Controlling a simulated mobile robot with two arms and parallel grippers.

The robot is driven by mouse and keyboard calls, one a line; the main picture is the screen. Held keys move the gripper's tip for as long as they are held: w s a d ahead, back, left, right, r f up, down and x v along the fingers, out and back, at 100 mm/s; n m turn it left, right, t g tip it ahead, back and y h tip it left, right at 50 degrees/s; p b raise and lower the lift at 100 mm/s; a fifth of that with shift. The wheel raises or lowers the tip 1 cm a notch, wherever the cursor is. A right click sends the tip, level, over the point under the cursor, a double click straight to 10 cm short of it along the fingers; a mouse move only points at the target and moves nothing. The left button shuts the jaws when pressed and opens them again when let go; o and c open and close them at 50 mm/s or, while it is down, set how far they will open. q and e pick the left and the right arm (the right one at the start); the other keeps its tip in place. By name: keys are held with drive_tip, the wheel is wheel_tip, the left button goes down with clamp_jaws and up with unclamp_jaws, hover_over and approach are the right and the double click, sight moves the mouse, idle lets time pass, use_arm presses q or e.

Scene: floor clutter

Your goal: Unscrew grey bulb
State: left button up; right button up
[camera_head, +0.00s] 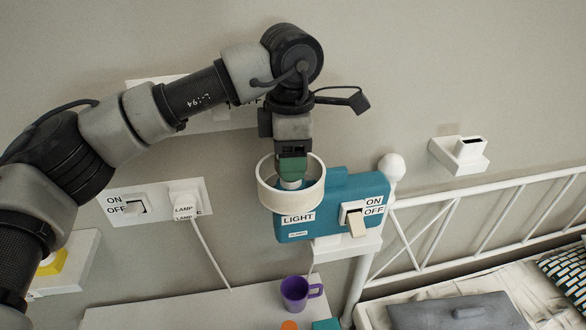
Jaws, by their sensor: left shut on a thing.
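A teal light box (346,190) is on the wall, with a label reading LIGHT and an ON/OFF switch (358,218). A white ring-shaped shade (291,201) stands at its left part. My left gripper (292,170) points down into the ring from above. It is shut on the bulb, of which only a small pale part (291,184) shows below the green fingertips. The rest of the bulb and its socket are hidden by the ring and the gripper. My right gripper is not in view.
A wall plate (154,192) holds another ON/OFF switch and a plug labelled LAMP, with a cord running down. A purple mug (295,293) stands on the white surface (190,311) below. A white bed frame (470,211) is at right; a white wall fixture (459,154) is above it.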

use_arm(q)
drive_tip(key=shift+n, duration=0.6)
drive_tip(key=shift+f+n+b, duration=0.1)
drive_tip(key=shift+n+b, duration=0.65)
drive_tip(key=shift+n, duration=0.55)
drive_tip(key=shift+n+b, duration=0.6)
drive_tip(key=shift+n, duration=1.1)
drive_tip(key=shift+r+p, duration=0.4)
drive_tip(key=shift+r, duration=0.45)
drive_tip(key=shift+r+p, duration=1.8)
drive_tip(key=shift+r, duration=0.9)
drive_tip(key=shift+f, duration=0.1)
